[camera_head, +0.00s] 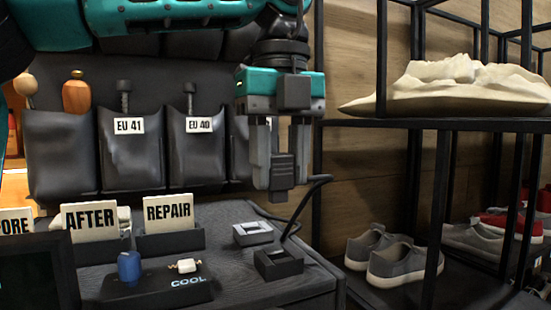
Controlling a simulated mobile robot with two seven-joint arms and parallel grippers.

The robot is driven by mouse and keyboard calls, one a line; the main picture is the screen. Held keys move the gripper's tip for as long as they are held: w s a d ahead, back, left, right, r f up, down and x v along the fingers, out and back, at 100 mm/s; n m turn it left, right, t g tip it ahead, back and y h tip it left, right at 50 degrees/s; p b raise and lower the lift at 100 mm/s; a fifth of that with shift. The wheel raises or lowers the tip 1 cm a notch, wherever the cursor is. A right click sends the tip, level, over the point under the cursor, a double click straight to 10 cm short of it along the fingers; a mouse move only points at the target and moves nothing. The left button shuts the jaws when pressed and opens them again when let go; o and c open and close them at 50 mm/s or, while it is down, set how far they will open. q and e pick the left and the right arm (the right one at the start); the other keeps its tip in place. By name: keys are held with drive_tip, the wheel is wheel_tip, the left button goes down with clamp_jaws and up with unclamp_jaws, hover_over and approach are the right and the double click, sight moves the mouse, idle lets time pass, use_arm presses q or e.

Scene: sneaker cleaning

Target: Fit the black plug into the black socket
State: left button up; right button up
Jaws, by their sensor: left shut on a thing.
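My left gripper (280,183) comes down from the top, its fingers pointing straight down above the right part of the dark table. It is shut on the black plug (281,170), which sits upright between the two fingers. The plug's lower end is hard to make out. My right gripper is not in view.
A light-topped socket (253,233) sits just behind the black one. At left, a block marked COOL (190,284) bears a blue piece (129,267) and a white piece (184,265). Card holders (171,242) stand behind. A black shelf frame (383,180) rises at right.

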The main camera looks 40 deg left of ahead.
sight(279, 190)
use_arm(q)
drive_tip(key=shift+f+b, duration=2.05)
drive_tip(key=shift+f, duration=0.85)
drive_tip(key=shift+p, duration=0.75)
drive_tip(key=shift+f+b, duration=1.05)
drive_tip(key=shift+f, duration=0.35)
drive_tip(key=o, duration=1.1)
wheel_tip(279, 190, up, 13)
drive_tip(key=p, duration=0.4)
